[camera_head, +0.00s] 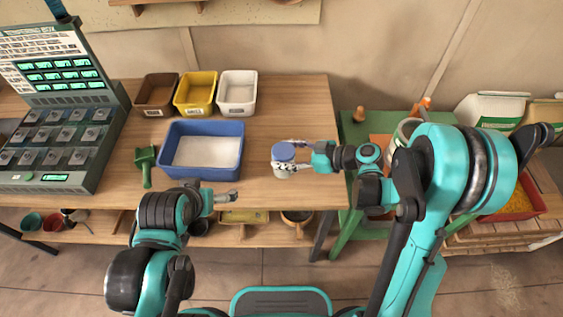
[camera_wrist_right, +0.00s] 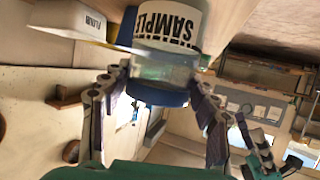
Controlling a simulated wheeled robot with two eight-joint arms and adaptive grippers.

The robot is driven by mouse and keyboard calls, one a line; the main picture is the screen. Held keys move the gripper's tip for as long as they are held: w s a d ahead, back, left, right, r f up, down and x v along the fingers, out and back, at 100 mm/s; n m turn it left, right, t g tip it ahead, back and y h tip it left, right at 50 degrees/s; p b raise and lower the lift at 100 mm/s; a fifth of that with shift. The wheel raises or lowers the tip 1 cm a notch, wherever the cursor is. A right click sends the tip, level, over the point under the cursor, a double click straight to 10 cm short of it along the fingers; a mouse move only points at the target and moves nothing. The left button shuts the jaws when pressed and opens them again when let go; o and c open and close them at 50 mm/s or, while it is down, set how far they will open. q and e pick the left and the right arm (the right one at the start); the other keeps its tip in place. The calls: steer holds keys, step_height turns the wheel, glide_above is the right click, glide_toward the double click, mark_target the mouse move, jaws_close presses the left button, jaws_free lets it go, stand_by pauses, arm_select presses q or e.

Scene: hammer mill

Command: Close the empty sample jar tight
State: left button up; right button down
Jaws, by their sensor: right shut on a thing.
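The sample jar (camera_head: 281,172) stands on the wooden table, right of the blue tray. It has a clear body and a white label reading SAMPLE, which shows in the right wrist view (camera_wrist_right: 168,22). A blue lid (camera_head: 283,151) is on its mouth; whether it is fully tight cannot be told. My right gripper (camera_head: 288,156) reaches in from the right and is shut on the jar, one finger on each side near the lid. My left gripper (camera_head: 222,194) is at the table's front edge, left of the jar, empty, with its fingers apart.
The blue tray (camera_head: 243,160) with pale contents is left of the jar. A green scoop (camera_head: 146,163) lies beside it. Brown (camera_head: 157,92), yellow (camera_head: 195,90) and white (camera_head: 238,90) bins stand behind. The table behind the jar is clear.

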steer(key=w+f, duration=0.1)
steer(key=w+a, duration=0.1)
steer(key=shift+w+a+f+b, duration=0.1)
steer(key=shift+w+f+b, duration=0.2)
steer(key=shift+w+f, duration=0.1)
steer(key=shift+s, duration=0.1)
step_height(320, 180, down, 4)
steer(key=shift+f+b, duration=0.1)
steer(key=shift+b, duration=0.95)
steer(key=shift+c, duration=2.2)
jaws_free()
